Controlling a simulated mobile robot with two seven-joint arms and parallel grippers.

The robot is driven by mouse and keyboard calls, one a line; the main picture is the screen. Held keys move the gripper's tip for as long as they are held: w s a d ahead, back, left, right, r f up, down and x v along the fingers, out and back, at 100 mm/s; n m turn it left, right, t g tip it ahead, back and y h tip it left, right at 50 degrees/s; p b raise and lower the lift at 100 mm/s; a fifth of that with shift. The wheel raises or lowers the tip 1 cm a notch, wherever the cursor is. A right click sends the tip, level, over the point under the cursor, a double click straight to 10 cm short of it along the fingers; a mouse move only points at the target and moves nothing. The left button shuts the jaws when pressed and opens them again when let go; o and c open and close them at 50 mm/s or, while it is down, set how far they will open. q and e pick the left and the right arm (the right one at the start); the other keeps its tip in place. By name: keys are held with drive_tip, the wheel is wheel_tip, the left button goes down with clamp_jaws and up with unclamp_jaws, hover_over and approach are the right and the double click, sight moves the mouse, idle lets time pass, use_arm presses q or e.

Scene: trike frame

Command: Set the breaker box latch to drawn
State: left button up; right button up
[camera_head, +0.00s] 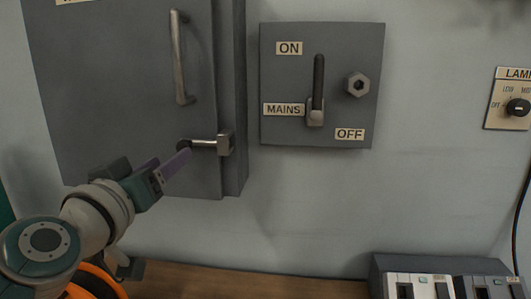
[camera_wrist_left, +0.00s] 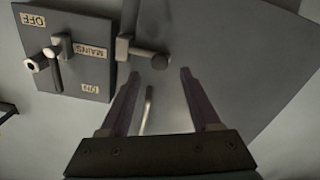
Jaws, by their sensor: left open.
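The grey breaker box (camera_head: 115,90) hangs on the wall at the left, its door shut. Its latch (camera_head: 205,144) is a bright horizontal bar low on the door, with a dark round knob (camera_head: 184,146) at the left end and a square metal bracket (camera_head: 226,144) at the door's right edge. My left gripper (camera_head: 184,157) is at the knob in the head view. In the left wrist view its fingers (camera_wrist_left: 160,76) are apart and empty, with the knob (camera_wrist_left: 160,62) just beyond the tips, between their lines. My right gripper is not in view.
A vertical door handle (camera_head: 180,58) sits above the latch and shows between the fingers in the wrist view (camera_wrist_left: 148,108). A mains switch panel (camera_head: 345,125) is close to the right. A wooden bench (camera_head: 240,280) runs below, with grey units (camera_head: 430,285) at right.

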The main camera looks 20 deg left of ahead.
sight(201, 145)
use_arm(q)
drive_tip(key=b+x, duration=0.1)
drive_tip(key=x, duration=0.5)
drive_tip(key=shift+b, duration=0.3)
drive_tip(key=shift+d, duration=0.1)
clamp_jaws()
idle(0.8)
